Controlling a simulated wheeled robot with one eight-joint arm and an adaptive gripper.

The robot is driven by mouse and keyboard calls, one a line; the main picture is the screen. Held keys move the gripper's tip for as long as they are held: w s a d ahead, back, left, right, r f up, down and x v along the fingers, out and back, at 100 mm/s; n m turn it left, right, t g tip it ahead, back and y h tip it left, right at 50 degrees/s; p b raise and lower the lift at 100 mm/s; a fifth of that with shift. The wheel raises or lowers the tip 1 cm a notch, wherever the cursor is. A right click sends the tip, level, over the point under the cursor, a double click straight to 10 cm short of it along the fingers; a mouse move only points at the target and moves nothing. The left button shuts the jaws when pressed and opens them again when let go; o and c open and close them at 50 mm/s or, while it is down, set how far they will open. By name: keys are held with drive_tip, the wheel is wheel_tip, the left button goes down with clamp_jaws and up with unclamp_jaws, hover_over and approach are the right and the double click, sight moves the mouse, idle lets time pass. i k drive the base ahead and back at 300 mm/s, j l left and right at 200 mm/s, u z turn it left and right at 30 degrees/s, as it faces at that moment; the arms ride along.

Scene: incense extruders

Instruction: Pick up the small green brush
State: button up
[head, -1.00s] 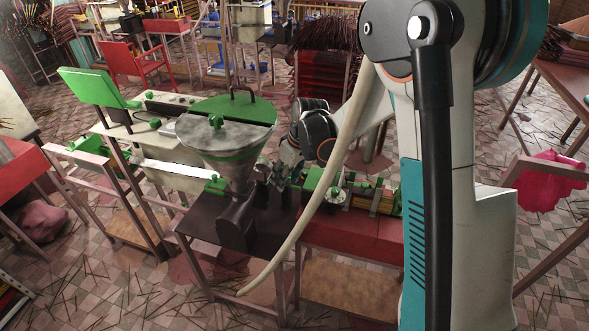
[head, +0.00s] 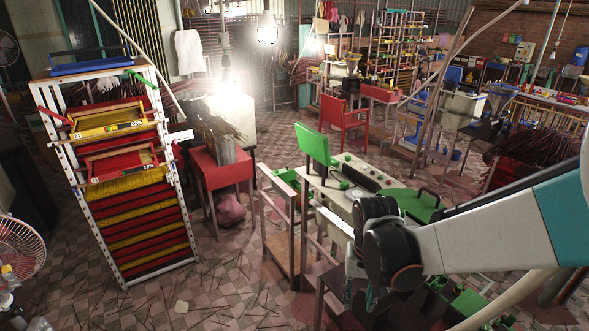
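A small green object (head: 141,77), perhaps the green brush, lies at the top right edge of the tall rack on the left in the head view. It is too small for me to make out bristles. My gripper (head: 359,294) hangs at lower centre, fingers pointing down, beside the machine with green parts. It is far to the right of the rack and lower than its top. Its two fingers look apart, with nothing visible between them.
The tall white-framed rack (head: 181,211) holds red and yellow trays. A red stand (head: 222,177) and a green-and-white machine (head: 318,143) stand between it and my arm. A fan (head: 20,243) is at far left. Tiled floor (head: 225,290) with scattered sticks is open before the rack.

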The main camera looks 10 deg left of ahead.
sight(335, 163)
drive_tip(key=j+u, duration=0.15)
drive_tip(key=u, duration=0.3)
drive_tip(key=i+u, duration=0.15)
drive_tip(key=u, duration=0.3)
drive_tip(key=i+j+u, duration=0.1)
drive_tip(key=u, duration=0.4)
drive_tip(key=i+j+u, duration=0.1)
drive_tip(key=u, duration=0.35)
drive_tip(key=i+l+z, duration=0.1)
drive_tip(key=i+z, duration=0.2)
drive_tip(key=i, duration=0.2)
drive_tip(key=i+z, duration=0.3)
drive_tip(key=i, duration=0.15)
drive_tip(key=i+j+z, duration=0.25)
drive_tip(key=i, duration=0.25)
drive_tip(key=i+j+z, duration=0.15)
drive_tip(key=i+z, duration=0.15)
drive_tip(key=i, duration=0.15)
drive_tip(key=i+l+z, duration=0.15)
drive_tip(key=i+z, duration=0.8)
drive_tip(key=i+j+z, duration=0.15)
drive_tip(key=i+z, duration=0.45)
drive_tip(key=z, duration=0.65)
